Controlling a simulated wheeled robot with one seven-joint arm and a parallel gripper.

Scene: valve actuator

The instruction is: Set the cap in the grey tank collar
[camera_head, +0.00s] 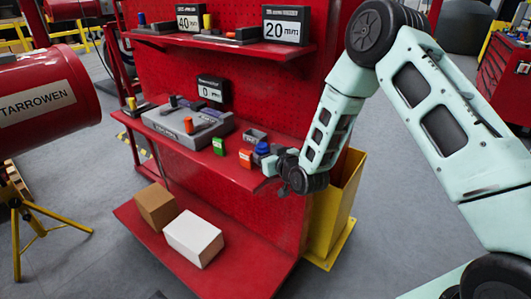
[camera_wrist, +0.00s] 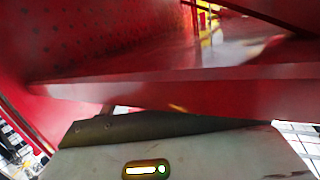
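A blue rounded piece (camera_head: 262,148), which may be the cap, is at the right end of the red rack's middle shelf. My gripper (camera_head: 283,168) is at that end of the shelf, just right of the blue piece. The gripper is dark and small in the head view, and I cannot tell whether its fingers are open or touch anything. The wrist view shows no cap and no clear fingertips. A large red tank (camera_head: 45,100) lettered TARROWEN stands at the left. I cannot make out a grey collar on it.
A red shelf edge (camera_wrist: 180,92) crosses the wrist view closely. Cartons (camera_head: 194,238) sit on the bottom shelf. A yellow bin (camera_head: 340,205) stands right.

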